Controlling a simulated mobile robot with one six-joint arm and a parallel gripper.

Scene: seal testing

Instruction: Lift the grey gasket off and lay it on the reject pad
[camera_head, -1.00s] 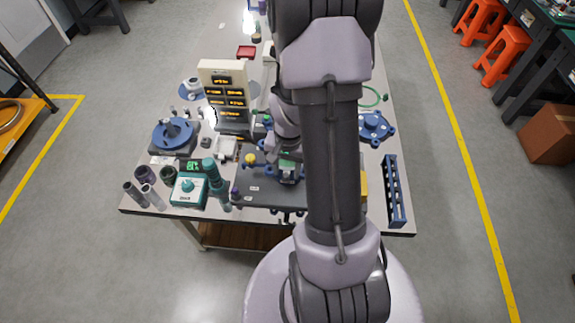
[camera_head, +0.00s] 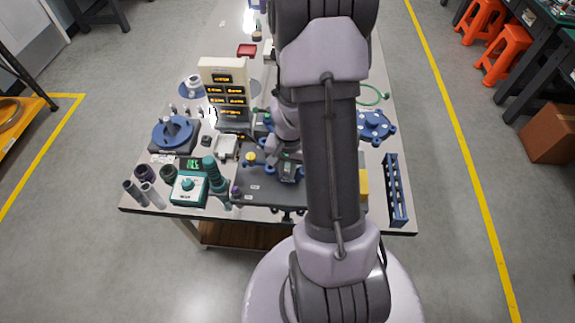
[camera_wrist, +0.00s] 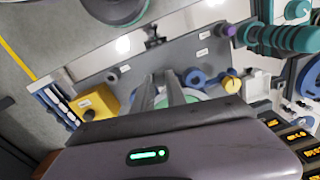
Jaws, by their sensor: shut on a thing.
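My gripper shows in the wrist view (camera_wrist: 161,88), its two grey fingers reaching over a dark grey plate (camera_wrist: 150,66). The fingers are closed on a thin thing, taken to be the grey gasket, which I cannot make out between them. A pale green round part (camera_wrist: 200,96) lies behind and beside the fingers, and a blue ring-shaped part (camera_wrist: 194,78) is just right of them. In the head view the gripper (camera_head: 288,178) is over the same plate (camera_head: 258,190), partly hidden by my arm.
A display stand (camera_head: 224,88) rises behind the plate. A teal instrument (camera_head: 188,189) and upright cylinders crowd the left. A blue rack (camera_head: 394,190) and blue flanged part (camera_head: 374,125) stand right. A yellow block (camera_wrist: 95,104) is near the plate's edge.

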